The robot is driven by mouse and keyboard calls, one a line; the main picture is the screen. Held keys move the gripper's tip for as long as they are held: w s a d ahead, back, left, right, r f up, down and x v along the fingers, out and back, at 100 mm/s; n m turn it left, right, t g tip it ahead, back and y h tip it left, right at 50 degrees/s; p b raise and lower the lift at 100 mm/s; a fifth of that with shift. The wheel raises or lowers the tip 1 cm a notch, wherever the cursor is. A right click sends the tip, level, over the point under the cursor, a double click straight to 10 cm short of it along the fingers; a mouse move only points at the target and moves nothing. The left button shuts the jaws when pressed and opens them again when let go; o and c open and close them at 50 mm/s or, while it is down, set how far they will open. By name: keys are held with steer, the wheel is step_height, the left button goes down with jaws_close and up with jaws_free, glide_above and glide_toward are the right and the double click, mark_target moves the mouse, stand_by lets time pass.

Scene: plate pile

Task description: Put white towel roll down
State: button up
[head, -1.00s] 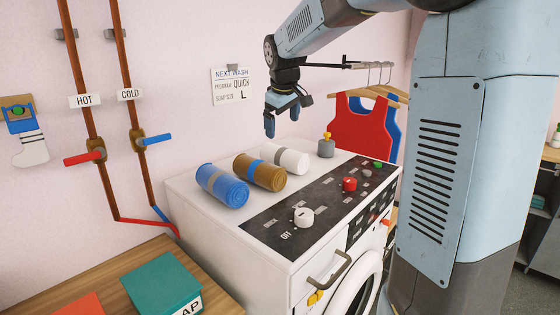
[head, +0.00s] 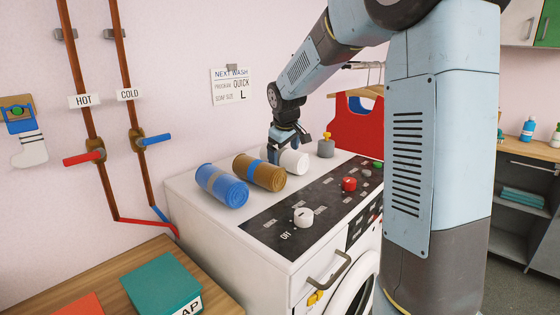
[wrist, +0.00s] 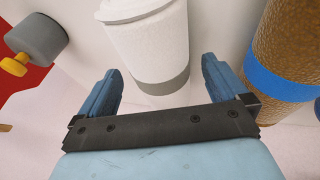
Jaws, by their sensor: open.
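The white towel roll (head: 294,162) with a grey band lies on top of the white washing machine (head: 185,186), to the right of a brown roll. My gripper (head: 279,158) is down at the white roll and hides part of it in the head view. In the wrist view my gripper (wrist: 165,80) is open. The white roll (wrist: 150,40) shows between and beyond its two blue fingers, with its grey band between the fingertips. I cannot tell whether the fingers touch it.
The knob panel (head: 285,222) lies in front.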

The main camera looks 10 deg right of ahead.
steer(key=shift+x, duration=0.8)
steer(key=shift+a+r, duration=0.1)
steer(key=c, duration=1.3)
steer(key=shift+r, duration=0.45)
steer(key=shift+c, duration=0.2)
step_height(320, 180, up, 3)
steer(key=shift+s+f, duration=0.1)
steer(key=shift+f, duration=0.05)
steer(key=s+r, duration=0.4)
steer(key=shift+r, duration=0.35)
steer(key=s+r, duration=0.4)
steer(key=s, duration=0.5)
steer(key=shift+s+d+r, duration=0.3)
steer(key=shift+s+r, duration=0.05)
steer(key=shift+s, duration=0.05)
